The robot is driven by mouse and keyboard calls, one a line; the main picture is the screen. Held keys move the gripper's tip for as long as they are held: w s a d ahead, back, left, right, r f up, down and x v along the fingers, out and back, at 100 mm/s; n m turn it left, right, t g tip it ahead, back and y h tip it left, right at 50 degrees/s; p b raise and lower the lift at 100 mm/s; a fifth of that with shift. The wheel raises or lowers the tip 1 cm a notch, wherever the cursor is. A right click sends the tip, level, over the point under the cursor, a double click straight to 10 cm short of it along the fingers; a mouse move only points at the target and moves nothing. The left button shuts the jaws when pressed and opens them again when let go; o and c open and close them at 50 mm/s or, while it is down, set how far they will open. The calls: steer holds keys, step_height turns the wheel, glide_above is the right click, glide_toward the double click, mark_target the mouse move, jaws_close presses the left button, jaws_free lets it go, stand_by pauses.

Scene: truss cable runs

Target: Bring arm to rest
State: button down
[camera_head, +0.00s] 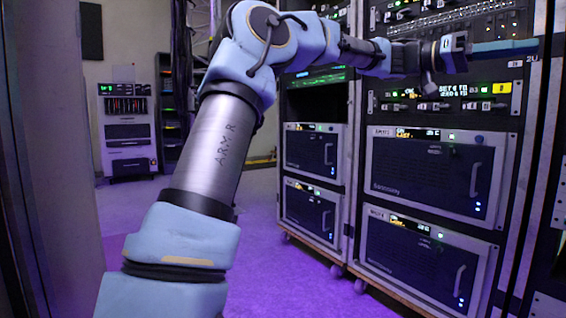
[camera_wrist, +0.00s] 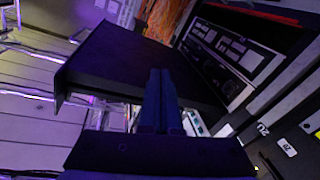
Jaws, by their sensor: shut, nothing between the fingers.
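My arm (camera_head: 222,140) rises from the lower left, bends at a high elbow and reaches right across the front of the equipment racks. My gripper (camera_head: 536,45) is at the upper right, level with the upper rack units and in front of the right rack's frame. In the wrist view its two dark fingers (camera_wrist: 161,74) lie side by side and closed, with nothing seen between them. Whether the fingertips touch the rack cannot be told. A dark panel or box (camera_wrist: 125,65) shows beyond the fingers in the wrist view.
The right rack (camera_head: 430,180) and the left rack (camera_head: 314,165) stand on casters close to my arm. A grey cabinet (camera_head: 128,135) stands at the far left back. The purple-lit floor (camera_head: 262,235) is open between them. A wall or panel edge (camera_head: 60,150) is close on the left.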

steer(key=w+a+f+n+t+y+p, duration=0.1)
steer(key=w+f+n+t, duration=0.15)
steer(key=f, duration=0.35)
steer(key=w+a+f+n+t+p, duration=0.1)
steer(key=f+n+t, duration=0.2)
steer(key=f+n, duration=0.15)
steer(key=w+a+f+n+t+y+p, duration=0.2)
steer(key=w+a+f+n, duration=0.1)
steer(key=a+f, duration=0.35)
steer(key=w+a+f+n+t+y+p, duration=0.2)
steer(key=w+a+f+t, duration=0.1)
steer(key=a+f, duration=0.3)
steer(key=a+f+n+t+y+p, duration=0.1)
steer(key=a+f+n+y, duration=0.2)
steer(key=a, duration=0.5)
steer(key=a+f+n+t+y+p, duration=0.15)
steer(key=a+f, duration=0.25)
steer(key=a, duration=0.4)
steer(key=s+a+f+n+t+y+p, duration=0.1)
steer(key=s+a+n+p, duration=0.15)
steer(key=a, duration=0.65)
steer(key=s+a+f+n+y+p, duration=0.2)
steer(key=s+a+n, duration=0.1)
steer(key=a, duration=0.5)
step_height(320, 180, up, 38)
steer(key=s+a+p, duration=0.1)
steer(key=p, duration=3.6)
steer(key=shift+f, duration=0.15)
